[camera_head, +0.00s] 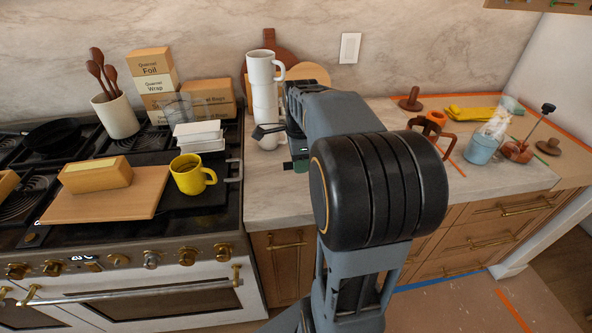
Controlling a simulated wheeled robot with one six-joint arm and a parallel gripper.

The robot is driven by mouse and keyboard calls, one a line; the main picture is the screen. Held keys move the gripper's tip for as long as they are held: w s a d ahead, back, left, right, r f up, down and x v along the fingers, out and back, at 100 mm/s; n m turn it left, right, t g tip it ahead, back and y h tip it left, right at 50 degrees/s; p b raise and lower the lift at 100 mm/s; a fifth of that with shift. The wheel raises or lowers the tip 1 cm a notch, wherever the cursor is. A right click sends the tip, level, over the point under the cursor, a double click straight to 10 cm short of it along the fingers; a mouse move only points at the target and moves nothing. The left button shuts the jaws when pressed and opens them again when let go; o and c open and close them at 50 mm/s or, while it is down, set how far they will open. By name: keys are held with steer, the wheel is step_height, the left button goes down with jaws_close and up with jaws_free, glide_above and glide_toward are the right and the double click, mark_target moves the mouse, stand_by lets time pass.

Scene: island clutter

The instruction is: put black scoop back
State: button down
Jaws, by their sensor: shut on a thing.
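The black scoop (266,131) shows as a small dark shape at the left side of my gripper (290,148). My gripper is over the counter left of my forearm and is shut on the scoop. The fingertips are small, and my arm hides part of them. A small white vessel (269,142) shows just below the scoop; I cannot tell whether they touch.
Stacked white mugs (264,95) stand close behind the gripper, before round wooden boards (284,42). The stove at left holds a yellow mug (190,175) and a wooden board (105,206). A blue jar (482,147) stands right. Bare counter (270,190) lies in front.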

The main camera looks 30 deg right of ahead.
glide_above(296, 179)
step_height(296, 179, down, 6)
steer(key=shift+s+f, duration=0.1)
steer(key=shift+f, duration=1.6)
steer(key=shift+f, duration=0.2)
steer(key=c, duration=0.9)
jaws_free()
steer(key=shift+r, duration=0.1)
